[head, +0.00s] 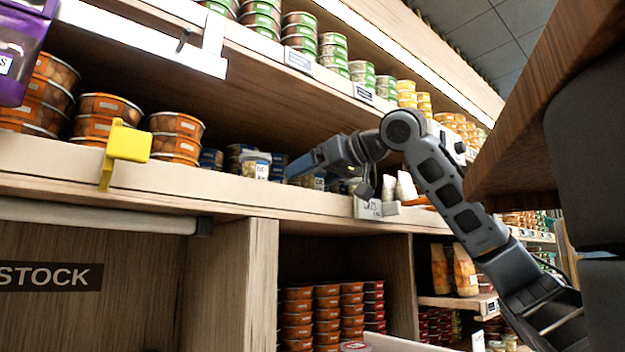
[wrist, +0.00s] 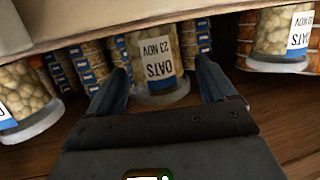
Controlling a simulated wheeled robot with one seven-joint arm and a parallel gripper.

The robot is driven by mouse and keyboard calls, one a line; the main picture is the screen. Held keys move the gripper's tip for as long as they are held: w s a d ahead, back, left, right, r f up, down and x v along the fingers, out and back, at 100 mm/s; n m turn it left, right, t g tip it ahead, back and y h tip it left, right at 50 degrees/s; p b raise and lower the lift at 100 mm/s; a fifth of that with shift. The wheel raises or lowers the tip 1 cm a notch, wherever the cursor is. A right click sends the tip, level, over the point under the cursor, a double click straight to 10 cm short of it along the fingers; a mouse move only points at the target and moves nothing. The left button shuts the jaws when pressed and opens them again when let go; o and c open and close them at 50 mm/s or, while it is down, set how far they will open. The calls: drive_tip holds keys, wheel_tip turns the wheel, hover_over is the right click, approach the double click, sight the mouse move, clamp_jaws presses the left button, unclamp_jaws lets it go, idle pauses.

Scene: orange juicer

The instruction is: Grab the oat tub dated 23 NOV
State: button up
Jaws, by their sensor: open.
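My gripper (wrist: 160,76) is open in the wrist view, its two fingers on either side of a clear tub of pale oats (wrist: 155,88). That tub's white label shows upside down and reads OATS 23 NOV. I cannot tell whether the fingers touch it. In the head view my gripper (head: 292,170) reaches over the shelf beside a labelled oat tub (head: 255,168).
Stacked blue-banded tubs (wrist: 88,62) stand behind the oat tubs. Orange tubs (head: 176,135) and a yellow clip (head: 126,143) are left on the shelf. A shelf edge (head: 190,195) runs along the front, with a price tag holder (head: 370,208). Another shelf hangs above.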

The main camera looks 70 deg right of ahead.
drive_tip(key=c, duration=1)
drive_tip(key=shift+s+r, duration=0.1)
